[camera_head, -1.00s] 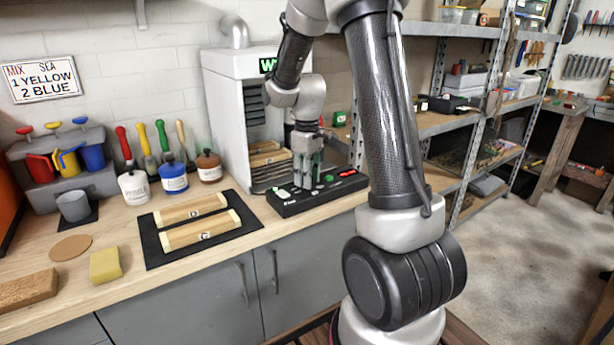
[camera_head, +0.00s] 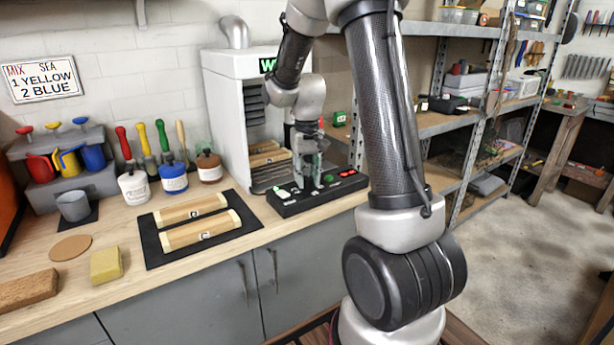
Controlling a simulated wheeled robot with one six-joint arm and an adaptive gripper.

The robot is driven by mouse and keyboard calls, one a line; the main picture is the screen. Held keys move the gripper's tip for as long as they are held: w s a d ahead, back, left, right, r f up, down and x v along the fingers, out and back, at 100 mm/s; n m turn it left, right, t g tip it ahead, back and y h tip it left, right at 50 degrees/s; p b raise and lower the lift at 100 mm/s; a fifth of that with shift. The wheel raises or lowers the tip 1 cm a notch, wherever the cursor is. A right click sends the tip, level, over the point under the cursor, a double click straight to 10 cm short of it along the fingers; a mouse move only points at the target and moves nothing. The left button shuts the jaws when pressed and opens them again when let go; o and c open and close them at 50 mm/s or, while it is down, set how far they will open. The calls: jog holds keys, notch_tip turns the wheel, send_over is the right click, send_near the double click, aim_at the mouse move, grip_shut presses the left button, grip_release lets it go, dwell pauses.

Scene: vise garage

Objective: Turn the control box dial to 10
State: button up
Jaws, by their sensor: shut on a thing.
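The control box (camera_head: 287,206) is a low black panel on the bench's right part, in front of the white cabinet. It carries a green switch on its left and small red and white marks on its right. My gripper (camera_head: 308,184) points straight down onto the middle of the box, its fingers at the panel top. It is shut on the dial, which the fingers hide. The dial's number marks are too small to read.
The white cabinet (camera_head: 223,112) with slotted shelves stands right behind the box. Wooden blocks on a black mat (camera_head: 160,256) lie to the left. Paint bottles (camera_head: 173,178) stand behind them. Metal shelving is at the right.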

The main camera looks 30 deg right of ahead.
aim_at(307, 178)
dwell(0.5)
jog(key=o, duration=1)
jog(key=shift+o, duration=0.2)
notch_tip(307, 178, up, 12)
